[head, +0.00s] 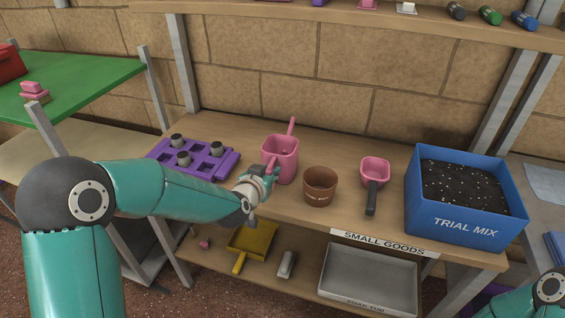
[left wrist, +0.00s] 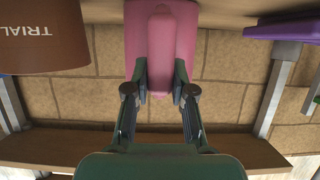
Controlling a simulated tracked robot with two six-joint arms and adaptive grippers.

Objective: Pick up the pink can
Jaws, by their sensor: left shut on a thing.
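The pink can (head: 285,157) is upright at the middle of the bench, with a pink bar rising behind it. It also shows in the left wrist view (left wrist: 184,45), which looks upside down. My left gripper (head: 262,182) is at the can's near left side. Its two fingers (left wrist: 160,93) are closed on the pink handle part facing me. The can's base is partly hidden, and I cannot tell whether it is clear of the bench. My right gripper is out of view; only part of that arm shows at the lower right.
A purple tray (head: 222,166) with several small plugs stands left of the can. A brown pot (head: 320,184), a pink scoop (head: 375,172) and a blue TRIAL MIX bin (head: 464,233) stand to the right. A shelf (head: 400,27) runs above. A grey tray (head: 368,282) and yellow dustpan (head: 250,240) lie below.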

